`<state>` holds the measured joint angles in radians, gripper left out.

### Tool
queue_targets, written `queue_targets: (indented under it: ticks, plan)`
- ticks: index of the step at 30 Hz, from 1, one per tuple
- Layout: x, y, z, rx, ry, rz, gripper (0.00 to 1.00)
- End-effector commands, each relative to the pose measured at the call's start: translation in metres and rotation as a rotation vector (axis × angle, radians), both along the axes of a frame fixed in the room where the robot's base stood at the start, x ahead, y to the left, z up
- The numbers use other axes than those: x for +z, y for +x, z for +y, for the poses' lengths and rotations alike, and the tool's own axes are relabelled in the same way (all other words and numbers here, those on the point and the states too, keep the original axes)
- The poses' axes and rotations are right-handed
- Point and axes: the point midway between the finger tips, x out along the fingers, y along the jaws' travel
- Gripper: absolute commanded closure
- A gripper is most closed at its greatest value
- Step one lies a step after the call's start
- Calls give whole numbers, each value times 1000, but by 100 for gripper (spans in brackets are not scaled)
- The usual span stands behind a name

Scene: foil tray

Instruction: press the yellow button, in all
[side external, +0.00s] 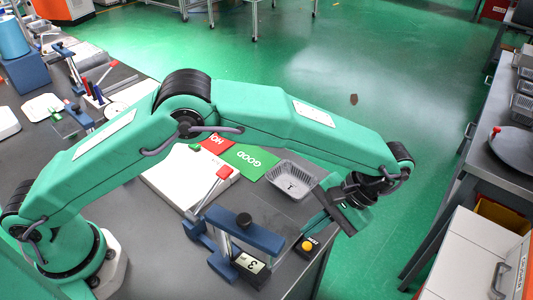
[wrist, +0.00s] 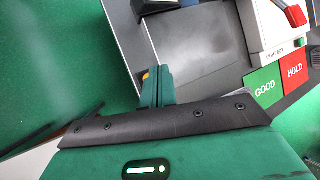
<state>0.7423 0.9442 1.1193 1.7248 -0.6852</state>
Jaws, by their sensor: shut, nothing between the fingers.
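The yellow button (side external: 307,245) sits on a small dark box at the table's front edge, right of the blue clamp frame in the side external view. In the wrist view only a sliver of the yellow button (wrist: 146,75) shows beside my fingers, which hide the rest. My gripper (side external: 308,225) is shut and empty, with its green fingers pointing down and left, close above the button. In the wrist view my gripper (wrist: 160,70) shows as closed green fingers. I cannot tell whether they touch the button.
A counter (side external: 250,263) showing 3 stands left of the button, by a blue clamp frame (side external: 243,232) with a red-handled lever. A foil tray (side external: 291,195) lies behind. Green GOOD (side external: 249,160) and red HOLD (side external: 216,143) cards lie further back. The table edge is near the button.

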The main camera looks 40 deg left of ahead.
Motion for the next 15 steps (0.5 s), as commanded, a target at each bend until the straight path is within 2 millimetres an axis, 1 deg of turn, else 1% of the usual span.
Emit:
queue_targets:
  ticks: [1, 6, 15]
  plan:
    - [-6, 0, 0, 0, 1, 1, 100]
    - [-19, 0, 0, 0, 1, 1, 100]
    - [-28, 0, 0, 0, 0, 0, 100]
